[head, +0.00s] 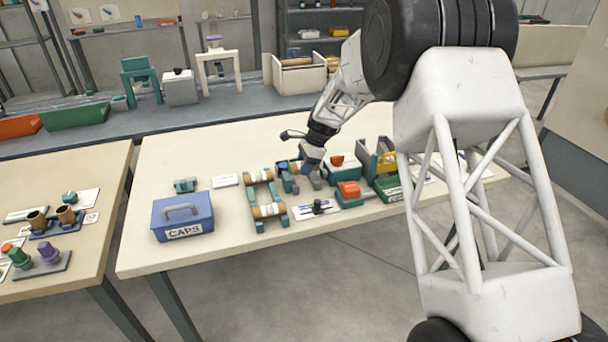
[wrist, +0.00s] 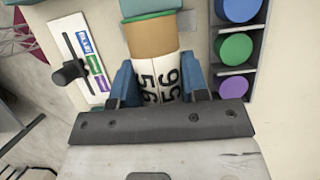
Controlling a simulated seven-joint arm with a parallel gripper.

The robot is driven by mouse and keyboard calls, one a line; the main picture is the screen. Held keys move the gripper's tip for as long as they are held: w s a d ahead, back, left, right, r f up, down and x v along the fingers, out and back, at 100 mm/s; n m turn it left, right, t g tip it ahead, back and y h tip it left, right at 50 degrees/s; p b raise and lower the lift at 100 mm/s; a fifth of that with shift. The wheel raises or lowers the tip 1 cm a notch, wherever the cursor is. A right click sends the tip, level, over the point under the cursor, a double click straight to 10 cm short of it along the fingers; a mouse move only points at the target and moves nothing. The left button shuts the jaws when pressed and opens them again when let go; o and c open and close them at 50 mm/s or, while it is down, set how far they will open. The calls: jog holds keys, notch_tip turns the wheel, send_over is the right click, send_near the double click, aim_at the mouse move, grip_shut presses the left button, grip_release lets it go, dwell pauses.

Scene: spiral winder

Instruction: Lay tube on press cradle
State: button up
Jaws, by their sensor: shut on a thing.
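My gripper (wrist: 156,82) has its blue fingers shut on the sides of a tan tube (wrist: 152,40). The tube has a white band with black digits, and its far end meets a green edge beside a teal part (wrist: 85,8) cut off by the top of the wrist view. I cannot tell whether that part is the press cradle, or whether the tube touches it. In the head view my gripper (head: 311,166) is low over the table among small teal fixtures; the held tube is mostly hidden there.
A dark tray (wrist: 241,107) with blue, green and purple round pieces is right of the tube; a card with a black knob (wrist: 72,72) is left. In the head view, a teal rack (head: 251,206) holds banded tubes, and a blue CAPS box (head: 183,216) stands farther left.

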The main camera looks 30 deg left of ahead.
aim_at(304, 185)
jog(key=shift+f, duration=1.75)
jog(key=shift+f, duration=0.65)
jog(key=o, duration=0.9)
jog(key=shift+r, duration=0.2)
jog(key=shift+r, duration=0.55)
jog(key=v, duration=1.1)
jog(key=shift+w+d+r, duration=0.1)
jog(key=shift+d+r, duration=0.05)
jog(key=shift+r, duration=0.2)
